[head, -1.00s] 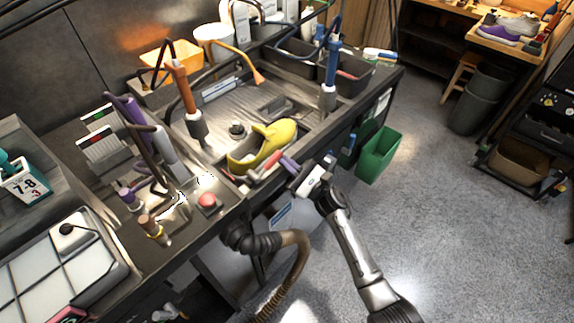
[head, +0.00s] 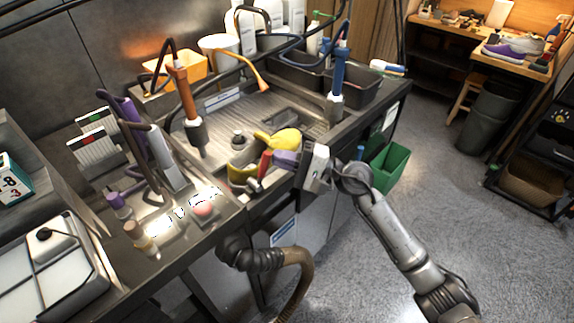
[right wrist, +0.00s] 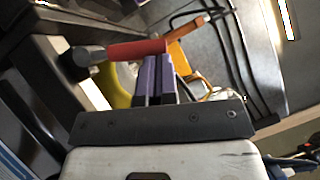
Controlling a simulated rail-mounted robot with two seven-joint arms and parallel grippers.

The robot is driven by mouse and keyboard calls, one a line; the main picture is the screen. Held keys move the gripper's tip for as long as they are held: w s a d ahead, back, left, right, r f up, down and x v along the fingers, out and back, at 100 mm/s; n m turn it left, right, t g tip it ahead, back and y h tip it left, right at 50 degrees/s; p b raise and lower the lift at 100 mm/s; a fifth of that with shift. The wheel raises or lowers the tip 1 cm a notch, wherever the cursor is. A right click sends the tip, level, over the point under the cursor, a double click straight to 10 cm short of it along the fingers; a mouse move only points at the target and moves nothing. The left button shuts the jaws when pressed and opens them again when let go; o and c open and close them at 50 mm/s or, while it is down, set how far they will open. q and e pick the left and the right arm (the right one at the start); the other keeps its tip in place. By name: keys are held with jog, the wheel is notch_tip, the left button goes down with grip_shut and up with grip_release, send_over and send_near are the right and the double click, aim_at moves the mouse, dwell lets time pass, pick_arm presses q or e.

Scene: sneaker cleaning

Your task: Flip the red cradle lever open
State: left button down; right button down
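The red lever (head: 264,163) is at the front of the cradle, beside a yellow shoe-shaped piece (head: 282,139), at the sink's front edge. It also shows in the right wrist view (right wrist: 137,50) as a red bar with a dark round end at left. My right gripper (head: 283,160) has purple fingers, pointing left at the lever from the right. In the right wrist view its fingers (right wrist: 158,78) are close together with a narrow gap, tips right by the lever's free end. Whether they touch it I cannot tell. My left gripper is not in view.
An orange-handled tool (head: 183,95) and a blue one (head: 338,70) stand upright around the sink. A red button (head: 204,209) sits on the counter at front left. A thick hose (head: 285,258) hangs below the front edge. A green bin (head: 390,165) stands right of the bench.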

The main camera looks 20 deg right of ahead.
jog(key=n, duration=0.1)
jog(key=a+r+n+g+h, duration=0.1)
jog(key=shift+s+a+r+n, duration=0.1)
jog(key=shift+s+a+n, duration=0.2)
jog(key=shift+s+n, duration=0.1)
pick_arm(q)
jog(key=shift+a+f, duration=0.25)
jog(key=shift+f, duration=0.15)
pick_arm(e)
jog(key=shift+s+a+r+n+h, duration=0.2)
jog(key=shift+s+a+n+h, duration=0.05)
jog(key=shift+a+n+h, duration=0.3)
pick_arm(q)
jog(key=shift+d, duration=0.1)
pick_arm(e)
jog(key=shift+g, duration=0.3)
pick_arm(q)
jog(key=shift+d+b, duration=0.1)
jog(key=shift+b, duration=0.2)
